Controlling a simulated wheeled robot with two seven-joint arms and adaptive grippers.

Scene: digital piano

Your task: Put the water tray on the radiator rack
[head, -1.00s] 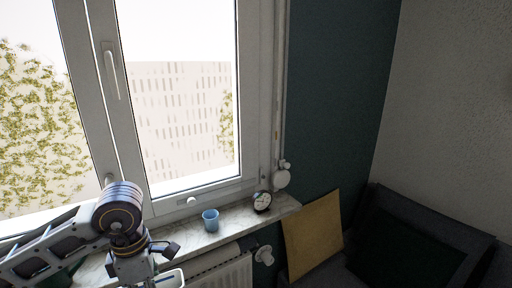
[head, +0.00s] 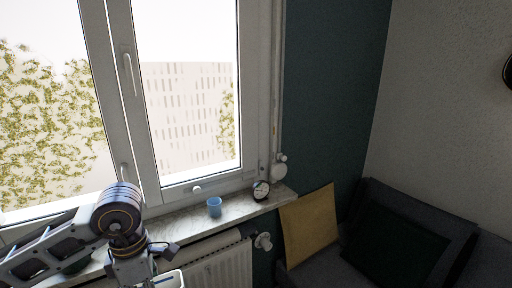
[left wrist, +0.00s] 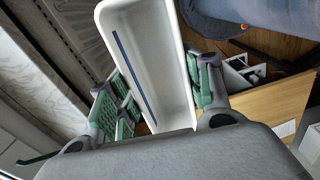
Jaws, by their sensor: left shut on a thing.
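The water tray is a long white trough. In the left wrist view the water tray (left wrist: 150,62) lies between the green-padded fingers of my left gripper (left wrist: 160,100), which is shut on it. A dark blue line runs along its inside. In the head view only a white corner of the water tray (head: 170,281) shows at the bottom edge, below my left gripper (head: 135,270). The white radiator (head: 217,268) is under the window sill, to the right of my left gripper. I cannot make out a separate rack on it. My right gripper is not in view.
A blue cup (head: 214,207) and a small round clock (head: 261,190) stand on the marble sill (head: 190,219). A radiator valve (head: 263,241) sticks out at the radiator's right. A tan board (head: 309,225) leans beside a dark sofa (head: 375,265).

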